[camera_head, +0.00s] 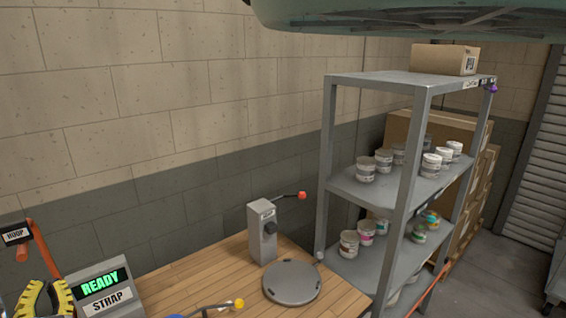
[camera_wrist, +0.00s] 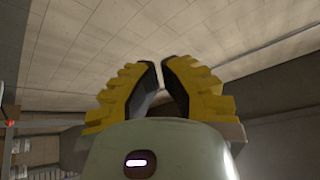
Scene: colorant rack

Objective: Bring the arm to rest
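My gripper (camera_wrist: 160,64) has two chunky yellow fingers with dark inner pads. In the wrist view the fingers lean toward each other and a narrow gap shows between their tips. Nothing is held between them; only the pale block wall (camera_wrist: 80,45) shows behind. In the head view the yellow fingers of my gripper (camera_head: 48,284) show at the bottom left corner, in front of a grey box with a READY display (camera_head: 100,284). The rest of the arm is mostly out of view there.
A wooden bench (camera_head: 190,277) carries a grey post with a red-tipped lever (camera_head: 262,235) and a round grey plate (camera_head: 291,282). A metal shelf rack (camera_head: 329,165) with several tubs stands at right, with a cardboard box (camera_head: 445,59) on top. Stacked cartons stand behind it.

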